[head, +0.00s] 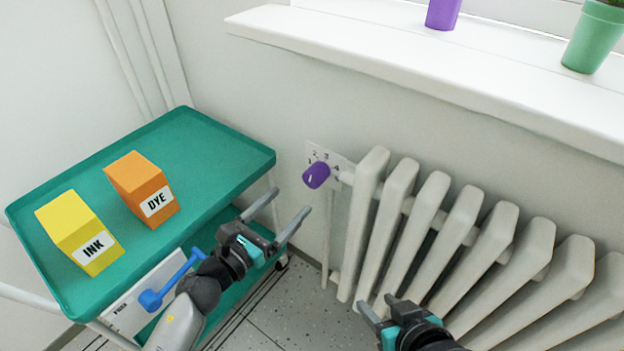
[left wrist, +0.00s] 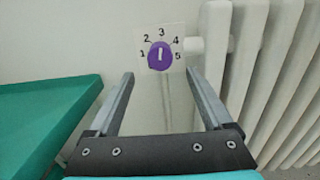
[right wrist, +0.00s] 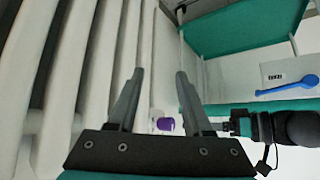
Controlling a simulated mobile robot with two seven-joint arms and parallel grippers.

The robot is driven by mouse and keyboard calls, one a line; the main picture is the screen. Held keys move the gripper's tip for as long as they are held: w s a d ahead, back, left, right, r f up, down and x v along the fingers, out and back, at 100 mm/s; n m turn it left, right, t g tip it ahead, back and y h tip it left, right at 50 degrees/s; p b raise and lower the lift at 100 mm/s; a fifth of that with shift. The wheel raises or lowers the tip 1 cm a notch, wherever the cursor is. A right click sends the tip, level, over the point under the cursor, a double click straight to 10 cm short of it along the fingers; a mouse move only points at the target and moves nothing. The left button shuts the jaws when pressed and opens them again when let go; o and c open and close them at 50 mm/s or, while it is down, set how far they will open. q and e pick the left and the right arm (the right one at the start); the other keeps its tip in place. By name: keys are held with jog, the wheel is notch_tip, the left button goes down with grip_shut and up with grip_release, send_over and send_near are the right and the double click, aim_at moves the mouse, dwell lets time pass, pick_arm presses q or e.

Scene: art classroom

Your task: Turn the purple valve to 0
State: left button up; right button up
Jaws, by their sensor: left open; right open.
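The purple valve (head: 316,175) is a round knob at the left end of the radiator, in front of a white number plate (head: 340,161). In the left wrist view the valve (left wrist: 160,56) has a white mark pointing roughly up toward 3; the plate shows 1 to 5, and I see no 0. My left gripper (head: 292,199) is open and empty, below and left of the valve, apart from it; its fingers point toward the valve. My right gripper (head: 374,301) is open and empty, low in front of the radiator.
The white radiator (head: 433,200) stands right of the valve under a windowsill (head: 420,75). A green cart (head: 225,150) at left carries a yellow ink box (head: 80,230) and an orange dye box (head: 140,188). A blue-handled object (head: 152,299) is on its lower level.

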aim_at(310, 182)
pick_arm(q)
jog(key=b+x, duration=0.1)
jog(key=x, duration=0.7)
jog(key=shift+f, duration=0.1)
jog(key=shift+w+d, duration=0.4)
jog(key=shift+w, duration=0.15)
pick_arm(e)
jog(key=shift+w+a+r+t+y, duration=0.1)
jog(key=shift+w+a+t+y, duration=0.3)
jog(key=shift+a+t, duration=0.3)
jog(key=shift+w+a+r+t+y, duration=0.1)
jog(key=shift+w+a+t+y, duration=0.35)
jog(key=shift+a, duration=0.3)
jog(key=shift+s, duration=0.1)
pick_arm(q)
grip_shut()
